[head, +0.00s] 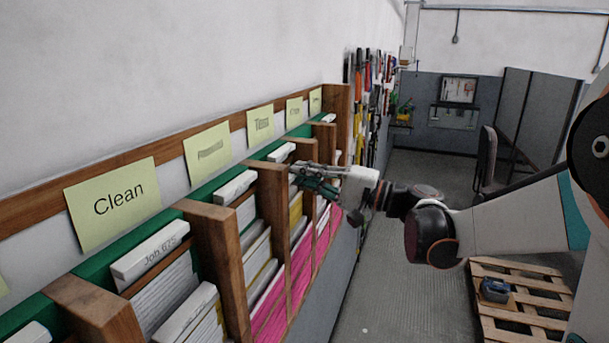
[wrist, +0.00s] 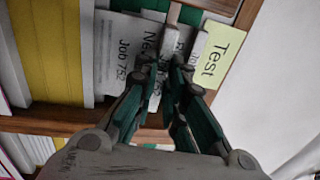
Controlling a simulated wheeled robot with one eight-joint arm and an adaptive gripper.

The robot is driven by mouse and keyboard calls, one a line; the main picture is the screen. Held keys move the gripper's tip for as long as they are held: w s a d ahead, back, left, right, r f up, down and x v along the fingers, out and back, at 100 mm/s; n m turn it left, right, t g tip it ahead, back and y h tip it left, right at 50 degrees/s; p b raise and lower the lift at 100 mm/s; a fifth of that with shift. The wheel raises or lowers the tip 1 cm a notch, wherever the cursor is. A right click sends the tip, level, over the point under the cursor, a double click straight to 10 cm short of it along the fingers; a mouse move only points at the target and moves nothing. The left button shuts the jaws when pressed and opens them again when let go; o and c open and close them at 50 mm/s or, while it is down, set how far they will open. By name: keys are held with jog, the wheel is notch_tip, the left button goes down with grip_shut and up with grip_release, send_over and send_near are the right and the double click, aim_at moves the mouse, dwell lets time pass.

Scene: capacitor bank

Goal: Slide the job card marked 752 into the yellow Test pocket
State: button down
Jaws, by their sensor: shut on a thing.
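The job card marked 752 (wrist: 124,58) is pale grey and shows in the wrist view, left of the yellow Test label (wrist: 215,55). My gripper (wrist: 166,72) is shut on the card at its edge, and the fingers partly cover its second line of print. The card is in front of the rack, beside the Test label; the wrist view does not show whether it is inside the pocket. In the head view my gripper (head: 308,178) is at the rack's far part, and the card cannot be made out there.
The wooden rack (head: 217,270) runs along the left wall, with several pockets of papers and cards. Tools (head: 370,85) hang beyond the rack. A wooden pallet (head: 520,320) lies at lower right; the aisle floor between is clear.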

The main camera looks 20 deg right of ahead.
notch_tip(320, 180, down, 4)
jog(key=b, duration=0.3)
dwell(0.7)
jog(key=c, duration=1.6)
grip_release()
jog(key=shift+o, duration=0.2)
